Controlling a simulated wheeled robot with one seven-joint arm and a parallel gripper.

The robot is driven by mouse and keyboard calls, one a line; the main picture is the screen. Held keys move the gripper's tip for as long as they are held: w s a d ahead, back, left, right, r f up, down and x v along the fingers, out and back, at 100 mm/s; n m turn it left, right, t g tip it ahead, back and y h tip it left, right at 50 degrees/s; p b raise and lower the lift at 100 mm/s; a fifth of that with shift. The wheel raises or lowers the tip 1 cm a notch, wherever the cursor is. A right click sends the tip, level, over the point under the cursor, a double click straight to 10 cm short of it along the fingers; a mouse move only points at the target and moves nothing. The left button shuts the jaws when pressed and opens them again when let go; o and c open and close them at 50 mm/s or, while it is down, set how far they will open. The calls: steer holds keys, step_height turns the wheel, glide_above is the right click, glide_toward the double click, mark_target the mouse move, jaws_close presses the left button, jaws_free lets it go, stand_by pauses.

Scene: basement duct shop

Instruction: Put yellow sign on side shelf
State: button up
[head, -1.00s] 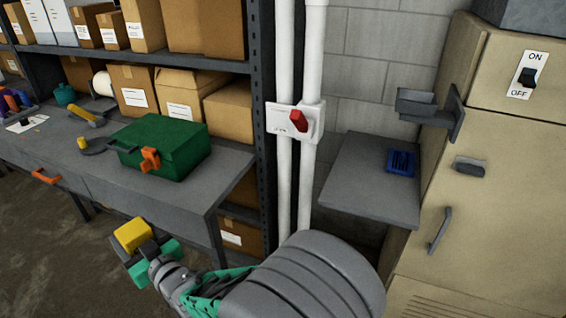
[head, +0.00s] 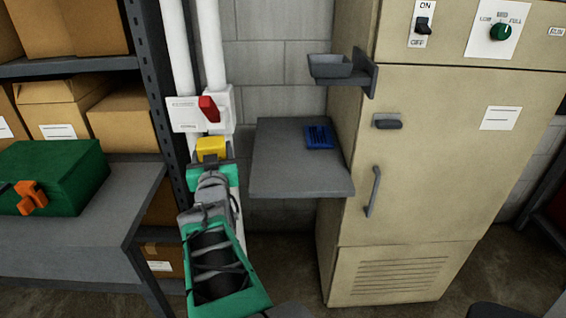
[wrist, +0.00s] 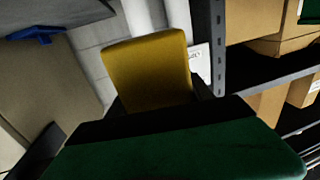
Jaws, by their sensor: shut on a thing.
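The yellow sign (head: 211,148) is held at the tip of my gripper (head: 211,162), left of the side shelf. The yellow sign fills the middle of the wrist view (wrist: 150,72), with my gripper's dark fingers (wrist: 155,110) shut on it. The side shelf (head: 290,180) is a grey plate against the block wall, beside the beige cabinet. A blue item (head: 319,136) lies at its back right; the rest of its top is bare.
White pipes (head: 214,50) with a red-lever switch box (head: 207,107) stand behind my gripper. The beige cabinet (head: 440,150), with a small grey bracket tray (head: 335,68), borders the shelf's right. A workbench (head: 80,230) with a green toolbox (head: 50,178) is at left.

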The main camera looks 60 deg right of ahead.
steer(key=s+d+r+m+g+h+b, duration=0.25)
steer(key=s+d+g, duration=0.3)
steer(key=s, duration=0.55)
steer(key=s+d+r+m+g+h+b, duration=0.1)
steer(key=s+d+m+g, duration=0.4)
steer(key=s, duration=0.7)
steer(key=shift+n+t, duration=0.45)
steer(key=w+d+f, duration=0.6)
steer(key=w, duration=0.1)
steer(key=w+d+f, duration=0.3)
steer(key=w+f, duration=0.1)
steer(key=shift+d, duration=0.1)
step_height(320, 180, down, 3)
steer(key=shift+r, duration=0.15)
steer(key=shift+f+b, duration=0.4)
steer(key=shift+b, duration=0.15)
steer(key=o, duration=1.5)
steer(key=shift+r, duration=0.1)
